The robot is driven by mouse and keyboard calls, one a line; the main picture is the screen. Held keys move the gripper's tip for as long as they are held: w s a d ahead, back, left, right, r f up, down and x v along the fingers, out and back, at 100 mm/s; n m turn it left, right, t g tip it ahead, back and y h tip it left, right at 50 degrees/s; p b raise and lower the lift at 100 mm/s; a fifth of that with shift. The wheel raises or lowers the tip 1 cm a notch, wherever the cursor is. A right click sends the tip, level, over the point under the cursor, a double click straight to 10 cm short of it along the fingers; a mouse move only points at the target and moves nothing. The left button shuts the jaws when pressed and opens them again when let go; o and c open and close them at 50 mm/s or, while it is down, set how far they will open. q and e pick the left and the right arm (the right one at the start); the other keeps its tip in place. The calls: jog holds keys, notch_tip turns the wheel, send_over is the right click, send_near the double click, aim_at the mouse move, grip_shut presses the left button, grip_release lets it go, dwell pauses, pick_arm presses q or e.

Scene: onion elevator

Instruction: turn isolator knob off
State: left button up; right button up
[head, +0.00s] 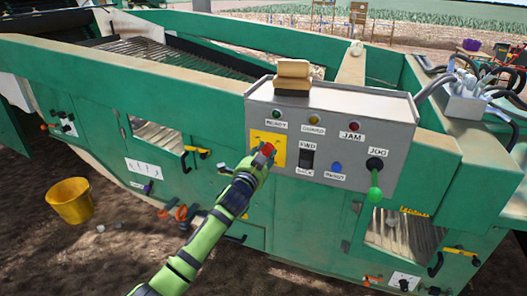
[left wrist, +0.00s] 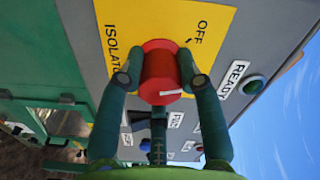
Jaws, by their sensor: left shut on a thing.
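The red isolator knob (head: 268,149) sits on a yellow plate (head: 278,142) at the left of the grey control box. My left gripper (head: 262,156) reaches it from below left. In the left wrist view, the gripper (left wrist: 160,60) has one finger on each side of the knob (left wrist: 160,80) and is shut on it. The yellow plate (left wrist: 205,20) there carries the words ISOLATOR and OFF. A white line on the knob's face lies roughly level in that view, not pointing at the OFF word. My right gripper is not in view.
The grey box (head: 400,110) also carries a black switch (head: 307,159), a blue button (head: 337,168), a JOG lever with a green ball (head: 375,194), and lamps. A wooden block (head: 293,72) sits on top. A yellow bucket (head: 70,200) stands on the soil at left.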

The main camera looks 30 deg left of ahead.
pick_arm(q)
jog(key=n+p, duration=0.1)
jog(key=n, duration=0.2)
jog(key=shift+d+r+n+p, duration=0.2)
jog(key=shift+n+p, duration=0.15)
jog(key=shift+n, duration=0.55)
jog(key=shift+n+p, duration=0.3)
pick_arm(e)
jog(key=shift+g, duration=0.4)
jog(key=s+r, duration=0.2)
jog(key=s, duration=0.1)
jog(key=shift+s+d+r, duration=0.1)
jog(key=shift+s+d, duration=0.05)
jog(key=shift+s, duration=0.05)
pick_arm(q)
jog(key=shift+r, duration=0.1)
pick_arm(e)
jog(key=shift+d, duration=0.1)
pick_arm(q)
jog(key=o, duration=1.2)
jog(key=shift+w, duration=0.1)
jog(key=shift+c, duration=0.2)
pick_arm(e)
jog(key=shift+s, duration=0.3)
pick_arm(q)
jog(key=shift+a, duration=0.1)
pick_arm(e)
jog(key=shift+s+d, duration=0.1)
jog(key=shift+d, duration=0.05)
